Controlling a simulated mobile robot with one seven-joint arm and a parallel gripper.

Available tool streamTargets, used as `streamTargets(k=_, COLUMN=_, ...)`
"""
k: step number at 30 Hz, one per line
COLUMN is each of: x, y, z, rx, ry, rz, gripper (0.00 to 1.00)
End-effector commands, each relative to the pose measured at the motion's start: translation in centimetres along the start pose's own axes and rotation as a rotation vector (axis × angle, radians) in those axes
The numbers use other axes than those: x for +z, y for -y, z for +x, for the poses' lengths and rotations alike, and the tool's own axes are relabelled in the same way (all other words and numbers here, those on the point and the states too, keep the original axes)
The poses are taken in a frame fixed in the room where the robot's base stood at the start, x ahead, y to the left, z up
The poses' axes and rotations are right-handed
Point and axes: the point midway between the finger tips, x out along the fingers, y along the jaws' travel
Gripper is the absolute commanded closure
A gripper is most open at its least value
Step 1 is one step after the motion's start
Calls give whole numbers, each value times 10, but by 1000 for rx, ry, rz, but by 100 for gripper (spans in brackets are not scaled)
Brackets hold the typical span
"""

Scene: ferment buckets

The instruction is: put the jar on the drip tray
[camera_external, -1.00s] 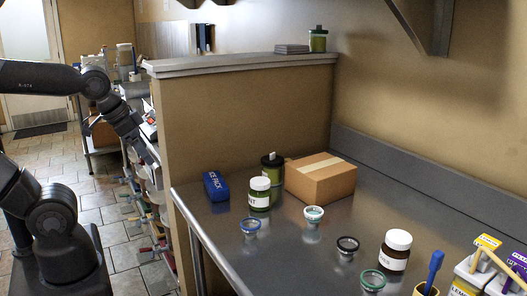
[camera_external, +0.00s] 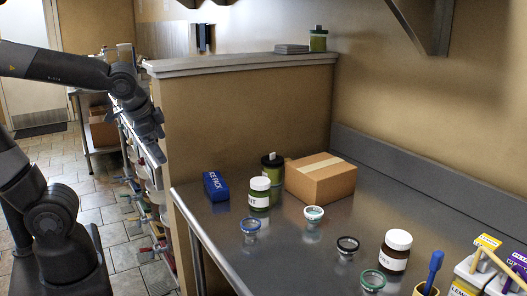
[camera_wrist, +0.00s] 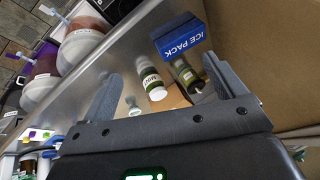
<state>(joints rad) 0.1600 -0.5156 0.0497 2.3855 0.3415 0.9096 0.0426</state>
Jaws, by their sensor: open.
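A green jar with a white lid and white label (camera_external: 259,194) stands upright on the steel counter. It also shows between my fingers in the wrist view (camera_wrist: 152,83), but farther off. A brown jar with a white lid (camera_external: 396,252) stands at the counter's right, and a dark green jar with a black lid (camera_external: 272,172) stands behind the first. I cannot tell which jar is meant. No drip tray is clearly recognisable. My gripper (camera_external: 156,150) is open and empty, left of the partition and away from the jars; its spread fingers show in the wrist view (camera_wrist: 162,68).
A blue ice pack (camera_external: 215,186) and a cardboard box (camera_external: 320,178) flank the green jars. Small glass jars, such as a blue-rimmed one (camera_external: 250,228), stand in front. The partition (camera_external: 245,120) rises beside my gripper; its ledge holds a flat grey stack (camera_external: 291,49) and another jar (camera_external: 318,40).

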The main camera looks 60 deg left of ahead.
Motion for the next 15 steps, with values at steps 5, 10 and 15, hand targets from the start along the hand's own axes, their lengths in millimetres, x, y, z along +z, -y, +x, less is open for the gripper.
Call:
streamTargets(k=5, x=-47, y=13, z=25, rx=-134, ry=64, rz=277, gripper=11)
streamTargets(k=10, x=-100, y=16, z=47, rx=-276, ry=105, rz=541, gripper=11)
streamTargets(k=15, x=-158, y=4, z=69, rx=-429, ry=129, rz=815, gripper=11)
